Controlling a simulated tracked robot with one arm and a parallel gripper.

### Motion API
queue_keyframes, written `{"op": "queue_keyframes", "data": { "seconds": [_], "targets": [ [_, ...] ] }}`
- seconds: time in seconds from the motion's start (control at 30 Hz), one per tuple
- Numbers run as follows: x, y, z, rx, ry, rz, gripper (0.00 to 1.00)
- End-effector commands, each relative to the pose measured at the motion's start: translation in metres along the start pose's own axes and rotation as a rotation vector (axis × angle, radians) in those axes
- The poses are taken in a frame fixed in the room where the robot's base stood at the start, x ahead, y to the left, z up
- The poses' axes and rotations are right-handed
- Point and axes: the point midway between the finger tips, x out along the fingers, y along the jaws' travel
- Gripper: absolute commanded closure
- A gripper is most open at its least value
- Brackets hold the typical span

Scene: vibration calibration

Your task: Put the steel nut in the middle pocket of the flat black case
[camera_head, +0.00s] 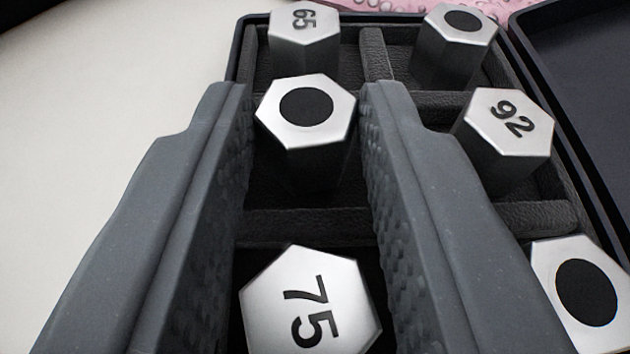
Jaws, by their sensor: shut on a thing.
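The steel nut (335,123) is a hexagonal metal piece with a black round centre on top. My gripper (308,98) is shut on it, with one grey textured finger on each side near the tips. The nut is upright at the middle pocket of the left column in the flat black case (310,221). Its lower part is dark, and I cannot tell whether it touches the pocket floor. My fingers hide parts of the case on both sides.
Similar hexagonal pieces marked 65 (306,42), 92 (490,140) and 75 (265,290) sit in neighbouring pockets. Round-marked pieces stand at the top right (450,55) and lower right (545,260). A dark panel (590,60) lies right. The pale surface (100,100) at left is clear.

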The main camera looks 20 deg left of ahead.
Motion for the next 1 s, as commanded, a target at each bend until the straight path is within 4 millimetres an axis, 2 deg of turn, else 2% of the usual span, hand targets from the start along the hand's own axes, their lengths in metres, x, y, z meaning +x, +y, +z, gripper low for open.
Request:
{"op": "queue_keyframes", "data": {
  "seconds": [0.33,0.37,0.4,0.43,0.77,1.0],
  "targets": [
    [0.001,0.0,0.004,-0.001,0.0,0.0,0.98],
    [0.001,0.0,0.004,-0.001,0.0,0.0,0.66],
    [0.001,0.0,0.003,-0.001,0.0,0.001,0.55],
    [0.001,0.0,0.003,-0.001,0.0,0.0,0.52],
    [0.0,0.0,0.002,-0.001,0.001,0.001,0.52],
    [-0.026,0.0,0.001,0.001,0.0,0.001,0.52]
  ]
}}
